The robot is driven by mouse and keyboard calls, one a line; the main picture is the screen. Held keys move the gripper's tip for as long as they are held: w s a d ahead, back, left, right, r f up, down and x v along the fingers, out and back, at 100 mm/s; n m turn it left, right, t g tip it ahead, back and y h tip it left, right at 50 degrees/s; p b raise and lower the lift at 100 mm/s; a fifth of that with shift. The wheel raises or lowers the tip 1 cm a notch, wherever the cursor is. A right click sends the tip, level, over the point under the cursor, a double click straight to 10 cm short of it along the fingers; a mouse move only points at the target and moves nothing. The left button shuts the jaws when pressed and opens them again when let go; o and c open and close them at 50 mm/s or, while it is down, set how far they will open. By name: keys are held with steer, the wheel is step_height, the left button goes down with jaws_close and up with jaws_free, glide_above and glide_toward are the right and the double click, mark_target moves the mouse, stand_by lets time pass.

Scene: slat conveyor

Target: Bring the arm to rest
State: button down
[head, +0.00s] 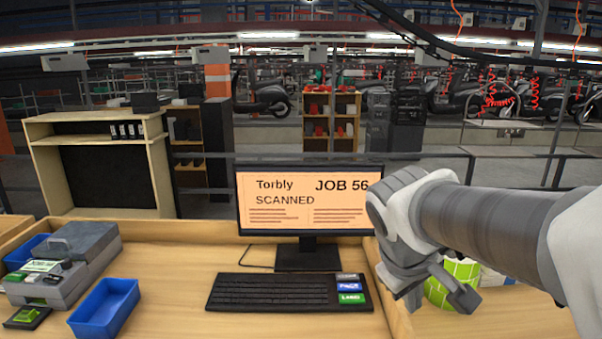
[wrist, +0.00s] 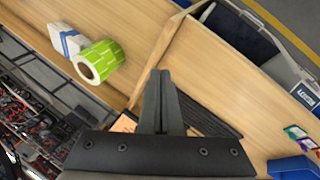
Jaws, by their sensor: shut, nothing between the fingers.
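My gripper (wrist: 161,80) is shut and empty in the wrist view, its two dark fingers pressed together above the wooden bench. In the head view my arm reaches in from the right, and its grey wrist end overlaps the right edge of the monitor (head: 300,200). The monitor reads "Torbly JOB 56 SCANNED". The gripper end hangs in front of a green label roll (head: 464,270) and partly hides it. The roll also shows whole in the wrist view (wrist: 103,58), apart from the fingers.
A black keyboard (head: 275,292) lies below the monitor. A blue tray (head: 105,306) and a grey machine (head: 75,262) stand at the left. A white box (wrist: 68,40) sits beside the roll. A raised wooden divider (wrist: 160,50) crosses the bench.

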steer(key=s+a+m+t+y, duration=0.1)
steer(key=s+a+m+y, duration=0.2)
steer(key=s, duration=0.8)
steer(key=shift+f+m+t+y, duration=0.3)
steer(key=shift+m, duration=0.5)
steer(key=shift+a, duration=0.25)
